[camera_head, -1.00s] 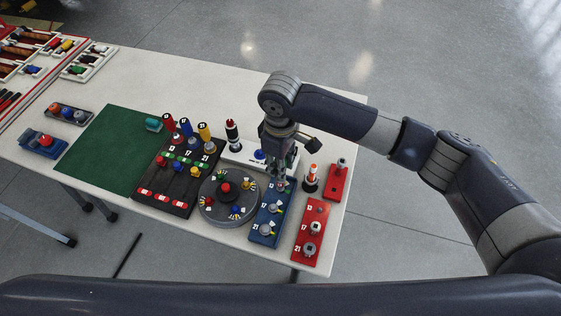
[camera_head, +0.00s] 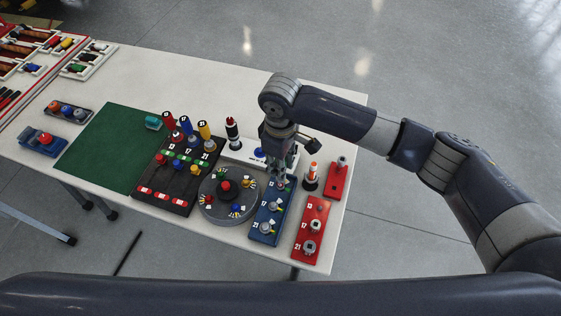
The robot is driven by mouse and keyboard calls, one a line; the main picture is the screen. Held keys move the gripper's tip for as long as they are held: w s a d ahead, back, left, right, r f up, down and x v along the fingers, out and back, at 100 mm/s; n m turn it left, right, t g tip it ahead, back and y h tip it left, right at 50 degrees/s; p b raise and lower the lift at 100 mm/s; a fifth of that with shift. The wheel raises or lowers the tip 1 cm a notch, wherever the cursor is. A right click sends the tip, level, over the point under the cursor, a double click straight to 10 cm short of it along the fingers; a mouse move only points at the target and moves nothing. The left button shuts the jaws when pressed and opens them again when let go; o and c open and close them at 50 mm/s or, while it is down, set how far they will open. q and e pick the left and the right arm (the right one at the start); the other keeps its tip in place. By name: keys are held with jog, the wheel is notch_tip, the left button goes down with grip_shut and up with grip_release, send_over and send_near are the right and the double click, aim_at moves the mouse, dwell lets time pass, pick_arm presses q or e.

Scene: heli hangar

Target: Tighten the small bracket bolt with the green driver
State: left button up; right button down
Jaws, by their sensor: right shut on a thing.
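My right gripper (camera_head: 282,177) points down over the far end of the blue plate (camera_head: 268,222). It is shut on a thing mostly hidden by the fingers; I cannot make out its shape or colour. The blue plate carries silver fasteners with number labels; the far one is partly covered by the gripper. No clearly green-handled driver shows. Red, blue and yellow handled tools (camera_head: 186,127) stand in the black rack (camera_head: 146,196). I cannot tell which fastener is the small bracket bolt. My left gripper is not in view.
A grey round dial (camera_head: 211,214) stands left of the blue plate. A red plate (camera_head: 309,254) and an orange-and-white tool (camera_head: 312,172) are to the right. A white tray (camera_head: 229,157) lies behind.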

jog(key=shift+f, duration=0.6)
dwell(0.3)
jog(key=c, duration=2.1)
grip_release()
grip_shut()
jog(key=m, duration=0.3)
jog(key=shift+m, duration=0.3)
jog(key=m+p, duration=0.1)
jog(key=m, duration=0.7)
jog(key=shift+m+p, duration=0.3)
jog(key=shift+p, duration=0.1)
